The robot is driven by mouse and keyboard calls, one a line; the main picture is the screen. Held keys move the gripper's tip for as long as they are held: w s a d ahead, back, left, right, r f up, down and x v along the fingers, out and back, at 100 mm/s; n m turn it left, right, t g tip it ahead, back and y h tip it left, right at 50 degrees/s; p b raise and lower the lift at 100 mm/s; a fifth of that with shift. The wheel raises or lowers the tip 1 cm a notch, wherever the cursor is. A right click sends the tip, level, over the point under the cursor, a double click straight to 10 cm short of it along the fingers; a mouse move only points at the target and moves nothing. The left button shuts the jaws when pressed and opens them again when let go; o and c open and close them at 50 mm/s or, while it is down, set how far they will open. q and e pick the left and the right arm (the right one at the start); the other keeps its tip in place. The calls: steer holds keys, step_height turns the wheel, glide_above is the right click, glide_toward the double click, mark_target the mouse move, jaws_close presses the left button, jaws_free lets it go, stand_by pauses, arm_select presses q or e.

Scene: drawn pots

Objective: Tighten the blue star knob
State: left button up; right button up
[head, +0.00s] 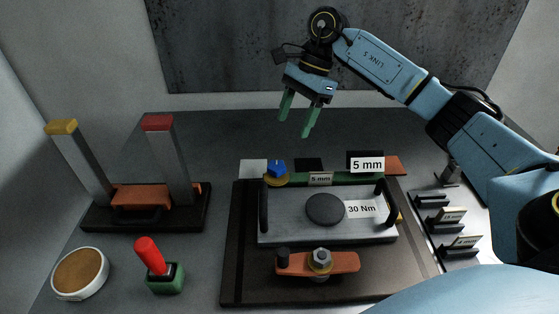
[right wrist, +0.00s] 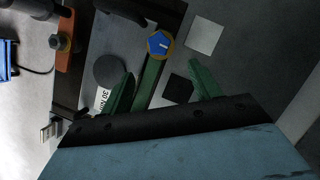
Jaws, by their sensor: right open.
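The blue star knob (head: 277,167) sits on a brass-coloured round base at the back left corner of the fixture plate (head: 236,270). In the right wrist view the knob (right wrist: 160,44) shows from above with a white mark on its top, beyond the fingertips. My right gripper (head: 296,118) is open and empty, raised above and behind the knob, apart from it. Its green fingers (right wrist: 162,78) spread wide in the wrist view. My left gripper is in neither view.
A grey plate with two black handles and a dark disc (head: 325,209) lies beside the knob. An orange clamp with a nut (head: 320,261) is in front. A red-handled switch (head: 150,256), a round cup (head: 80,273) and a two-post stand (head: 146,205) stand left. Slotted holders (head: 446,221) stand right.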

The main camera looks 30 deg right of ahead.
mark_target(278, 164)
steer(key=x, duration=1.1)
steer(key=c, duration=1)
steer(key=shift+o, duration=0.2)
